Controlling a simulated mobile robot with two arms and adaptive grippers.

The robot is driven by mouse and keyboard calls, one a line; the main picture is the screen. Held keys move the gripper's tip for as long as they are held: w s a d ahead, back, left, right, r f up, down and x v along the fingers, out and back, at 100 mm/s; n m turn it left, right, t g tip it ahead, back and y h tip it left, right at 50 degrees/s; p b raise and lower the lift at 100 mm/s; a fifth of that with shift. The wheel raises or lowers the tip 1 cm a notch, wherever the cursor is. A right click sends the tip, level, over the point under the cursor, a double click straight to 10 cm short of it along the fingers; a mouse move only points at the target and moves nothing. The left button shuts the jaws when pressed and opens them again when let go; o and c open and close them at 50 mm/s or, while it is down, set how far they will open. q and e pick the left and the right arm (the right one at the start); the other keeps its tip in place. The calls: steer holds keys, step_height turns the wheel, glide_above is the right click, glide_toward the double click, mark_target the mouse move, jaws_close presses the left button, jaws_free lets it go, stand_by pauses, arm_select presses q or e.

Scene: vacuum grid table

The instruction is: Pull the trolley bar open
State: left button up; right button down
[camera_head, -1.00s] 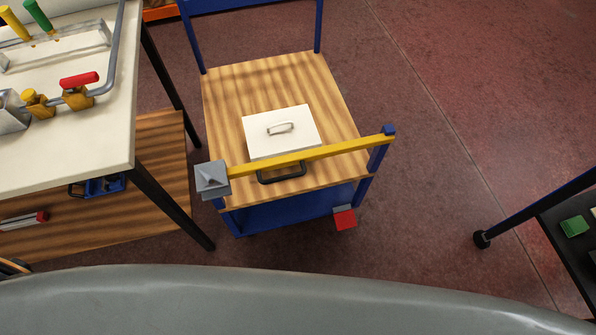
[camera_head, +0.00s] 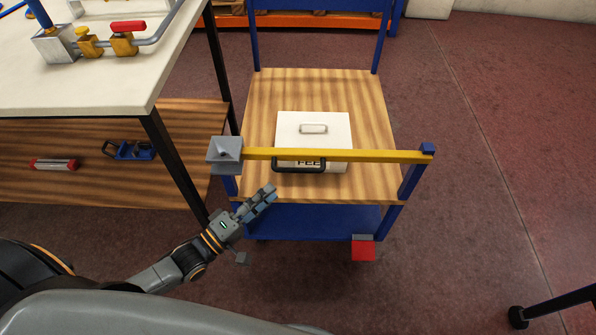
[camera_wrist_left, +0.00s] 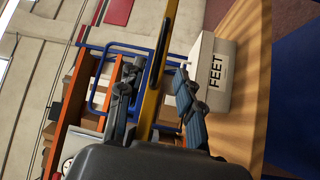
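The trolley bar (camera_head: 370,156) is yellow and spans the near side of the trolley. It runs from a grey block (camera_head: 225,152) at the left to a blue post (camera_head: 411,178) at the right. A black handle (camera_head: 299,168) hangs on the bar. My left gripper (camera_head: 266,194) is in front of the bar, below its left half, and apart from it. In the left wrist view its two fingers (camera_wrist_left: 156,78) are spread, with the yellow bar (camera_wrist_left: 149,103) showing in the gap between them. My right gripper is not in view.
A white box (camera_head: 338,128) marked FEET sits on the trolley's wooden top (camera_head: 376,110), behind the bar. A red pedal (camera_head: 363,251) is at the trolley's lower right. A workbench (camera_head: 90,85) with a lower shelf stands at the left. The floor at the right is mostly clear.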

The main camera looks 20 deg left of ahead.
mark_target(297, 169)
arm_select(q)
steer(key=x, duration=1)
steer(key=shift+w+d, duration=0.1)
steer(key=shift+w, duration=0.1)
jaws_close()
